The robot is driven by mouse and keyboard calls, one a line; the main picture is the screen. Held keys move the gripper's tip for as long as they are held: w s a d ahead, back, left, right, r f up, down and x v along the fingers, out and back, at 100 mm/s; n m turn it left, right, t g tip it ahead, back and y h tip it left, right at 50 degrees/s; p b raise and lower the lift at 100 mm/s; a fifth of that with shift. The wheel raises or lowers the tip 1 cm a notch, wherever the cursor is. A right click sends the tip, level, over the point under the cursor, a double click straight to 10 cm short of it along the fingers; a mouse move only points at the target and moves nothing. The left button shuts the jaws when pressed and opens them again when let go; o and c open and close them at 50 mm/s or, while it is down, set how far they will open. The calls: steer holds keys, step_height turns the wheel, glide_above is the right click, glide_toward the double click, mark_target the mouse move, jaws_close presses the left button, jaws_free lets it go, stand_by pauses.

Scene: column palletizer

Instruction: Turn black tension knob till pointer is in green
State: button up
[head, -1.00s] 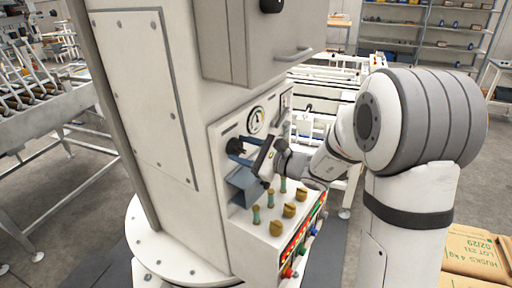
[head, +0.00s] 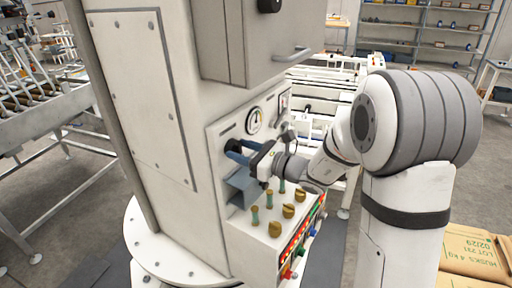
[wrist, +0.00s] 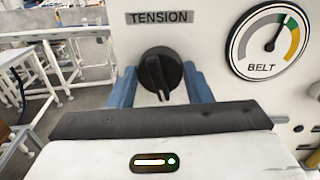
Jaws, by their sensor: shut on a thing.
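The black tension knob (wrist: 160,72) sits under the TENSION label (wrist: 160,17) on the white panel. My gripper (wrist: 161,88) has its blue fingers on both sides of the knob and is shut on it. The knob's ridge points down and slightly right in the wrist view. The BELT gauge (wrist: 268,42) is right of the knob. Its dark pointer leans up and to the right, with its tip at the green band.
A blue-grey box-like part (head: 241,187) juts from the panel under my gripper. Several brass knobs (head: 275,229) and green-stemmed posts (head: 255,215) stand on the ledge below. A grey cabinet with a handle (head: 291,55) hangs above. Cartons (head: 470,250) lie at the lower right.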

steer(key=shift+s+f+m, duration=0.15)
steer(key=shift+f+m, duration=0.2)
steer(key=shift+m, duration=0.85)
steer(key=o, duration=1)
steer(key=shift+a+r, duration=0.1)
steer(key=shift+r, duration=0.05)
steer(key=shift+s+d, duration=0.15)
steer(key=shift+d, duration=0.3)
steer(key=b+v, duration=0.1)
steer(key=v, duration=0.6)
steer(key=shift+s+b, duration=0.15)
steer(key=shift+b, duration=0.2)
